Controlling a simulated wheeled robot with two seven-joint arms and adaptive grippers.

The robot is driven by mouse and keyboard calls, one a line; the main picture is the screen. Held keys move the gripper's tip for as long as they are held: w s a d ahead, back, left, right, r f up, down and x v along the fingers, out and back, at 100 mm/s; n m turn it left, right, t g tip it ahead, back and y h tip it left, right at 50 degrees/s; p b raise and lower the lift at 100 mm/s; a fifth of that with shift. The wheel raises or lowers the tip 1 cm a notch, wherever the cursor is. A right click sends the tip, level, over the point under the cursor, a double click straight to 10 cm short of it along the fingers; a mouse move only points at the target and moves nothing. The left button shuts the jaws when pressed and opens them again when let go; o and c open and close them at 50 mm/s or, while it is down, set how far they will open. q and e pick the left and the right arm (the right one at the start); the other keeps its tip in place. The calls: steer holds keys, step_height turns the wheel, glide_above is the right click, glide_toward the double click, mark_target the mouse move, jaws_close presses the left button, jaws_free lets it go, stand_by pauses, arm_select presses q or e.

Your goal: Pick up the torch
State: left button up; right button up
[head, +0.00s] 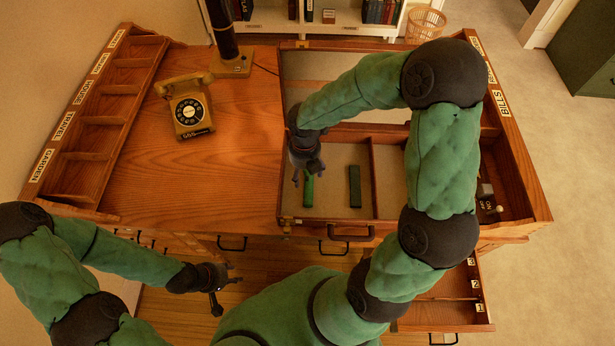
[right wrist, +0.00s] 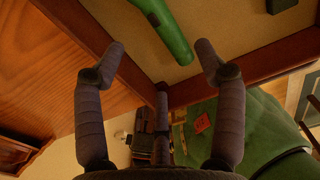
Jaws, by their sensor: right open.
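The torch, a green rounded stick (head: 308,190), lies in the front left compartment of the open-topped desk section. My right gripper (head: 308,177) is above it and partly hides it in the head view. In the right wrist view the torch (right wrist: 166,28) lies on the pale compartment floor, beyond and between the spread fingertips. My right gripper (right wrist: 162,52) is open and empty, with a gap to the torch. My left gripper (head: 227,288) is empty, with its fingers apart, in front of the desk's front edge.
A dark block (head: 354,186) lies right of the torch in the same compartment. Wooden walls (head: 374,180) bound it closely. A yellow telephone (head: 188,106) and a dark lamp (head: 232,62) stand on the desk's left part. The wooden top (head: 235,175) left of the compartment is clear.

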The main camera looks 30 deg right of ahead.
mark_target(306, 184)
step_height(306, 184, down, 4)
steer(key=shift+w+r+b, duration=0.15)
steer(key=shift+r+b, duration=0.05)
steer(key=shift+b, duration=0.3)
steer(key=shift+d+f+b, duration=0.1)
steer(key=shift+f+b, duration=0.2)
steer(key=shift+f, duration=0.15)
steer(key=f+b, duration=0.2)
steer(key=f, duration=0.2)
steer(key=shift+d+f, duration=0.1)
steer(key=shift+d, duration=0.1)
steer(key=c, duration=1.4)
